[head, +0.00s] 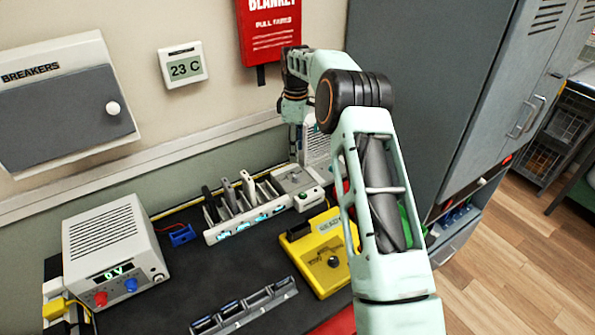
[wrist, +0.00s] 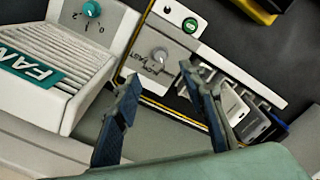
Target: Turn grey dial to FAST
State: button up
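The grey dial (wrist: 158,55) is a small round knob on the pale face of the charging unit (wrist: 142,40) in the wrist view. Lettering beside it includes FAST. I cannot make out where its pointer is set. In the head view the dial's panel (head: 293,178) is at the right end of the charging rack. My gripper (wrist: 159,75) is open and empty. Its two fingers are spread to the left and right of the dial in the picture, apart from it. In the head view the fingers cannot be made out behind my arm.
A fan (wrist: 40,70) with a teal dial (wrist: 91,9) stands left of the unit in the wrist view. A green button (wrist: 190,25) is near the grey dial. Phones (wrist: 240,110) stand in rack slots beside the right finger. A yellow tester (head: 325,270) lies in front.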

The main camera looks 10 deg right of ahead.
aim_at(296, 176)
notch_tip(296, 176, down, 10)
jog(key=shift+f+p, duration=0.15)
jog(key=shift+p, duration=0.5)
grip_shut()
